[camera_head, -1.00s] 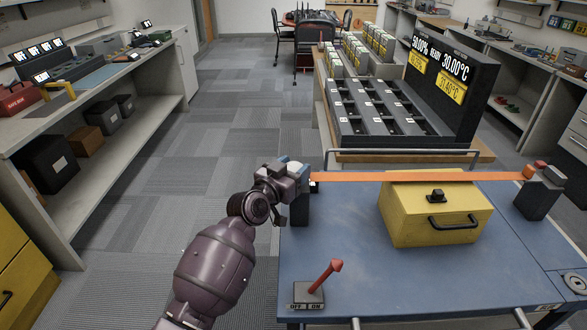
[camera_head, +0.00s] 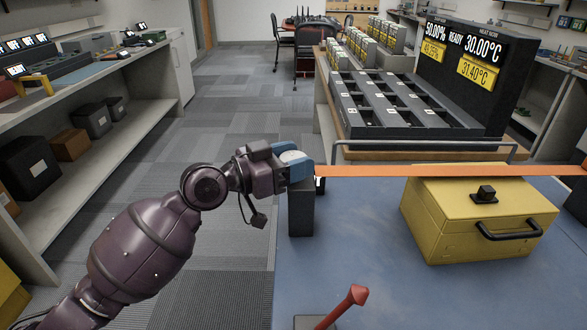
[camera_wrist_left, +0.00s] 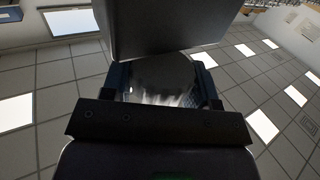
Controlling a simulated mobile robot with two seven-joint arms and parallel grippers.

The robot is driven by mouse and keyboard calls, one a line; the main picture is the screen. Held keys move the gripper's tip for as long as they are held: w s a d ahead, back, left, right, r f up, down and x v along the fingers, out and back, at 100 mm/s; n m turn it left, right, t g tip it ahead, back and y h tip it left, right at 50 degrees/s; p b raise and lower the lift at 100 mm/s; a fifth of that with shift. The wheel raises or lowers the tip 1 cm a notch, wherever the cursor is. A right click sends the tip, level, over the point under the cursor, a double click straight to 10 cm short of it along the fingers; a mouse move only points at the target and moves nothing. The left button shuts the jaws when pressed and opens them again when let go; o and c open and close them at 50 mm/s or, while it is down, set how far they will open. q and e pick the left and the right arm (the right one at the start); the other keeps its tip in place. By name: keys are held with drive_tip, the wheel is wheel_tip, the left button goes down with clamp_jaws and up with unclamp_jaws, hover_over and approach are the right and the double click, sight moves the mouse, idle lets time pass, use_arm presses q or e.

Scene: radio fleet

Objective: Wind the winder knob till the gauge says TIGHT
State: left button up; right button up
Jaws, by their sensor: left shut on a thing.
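My left gripper (camera_head: 300,166) is at the top of a dark post (camera_head: 301,212) at the table's left edge. Its blue fingers are shut on a grey, shiny round thing (camera_wrist_left: 160,78) in the left wrist view, which I take to be the winder knob. In the head view the gripper mostly hides the knob. An orange strap (camera_head: 400,171) runs level from the post to the right, over a yellow case (camera_head: 435,232). A small dark and white part (camera_head: 319,184) sits beside the post; I cannot read any gauge word. My right gripper is not in view.
A red lever (camera_head: 345,305) stands at the front of the blue table (camera_head: 350,250). Behind the table is a rack of dark bays (camera_head: 400,110) with a display panel (camera_head: 465,65). A metal rail (camera_head: 420,145) runs just behind the strap.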

use_arm(q)
drive_tip(key=shift+w+f+m+g+h+b, duration=0.1)
drive_tip(key=shift+f+m+g+h+b, duration=0.3)
drive_tip(key=shift+g+b, duration=0.45)
drive_tip(key=shift+f+m+g+h+b, duration=0.3)
drive_tip(key=shift+m+g+b, duration=0.25)
drive_tip(key=shift+b, duration=0.6)
drive_tip(key=shift+r+g+b, duration=0.15)
drive_tip(key=shift+g+b, duration=0.15)
drive_tip(key=shift+r+m+g+b, duration=0.2)
drive_tip(key=shift+m+g+b, duration=0.25)
drive_tip(key=shift+g+b, duration=0.05)
drive_tip(key=shift+r, duration=0.1)
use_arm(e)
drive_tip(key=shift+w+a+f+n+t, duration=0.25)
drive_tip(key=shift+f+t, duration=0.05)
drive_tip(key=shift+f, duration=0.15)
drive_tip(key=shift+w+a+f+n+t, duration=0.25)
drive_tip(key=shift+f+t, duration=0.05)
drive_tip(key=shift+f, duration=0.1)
use_arm(q)
drive_tip(key=shift+r+m+g+b, duration=0.25)
drive_tip(key=shift+m+g+b, duration=0.05)
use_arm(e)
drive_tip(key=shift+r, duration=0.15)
use_arm(q)
drive_tip(key=o, duration=0.9)
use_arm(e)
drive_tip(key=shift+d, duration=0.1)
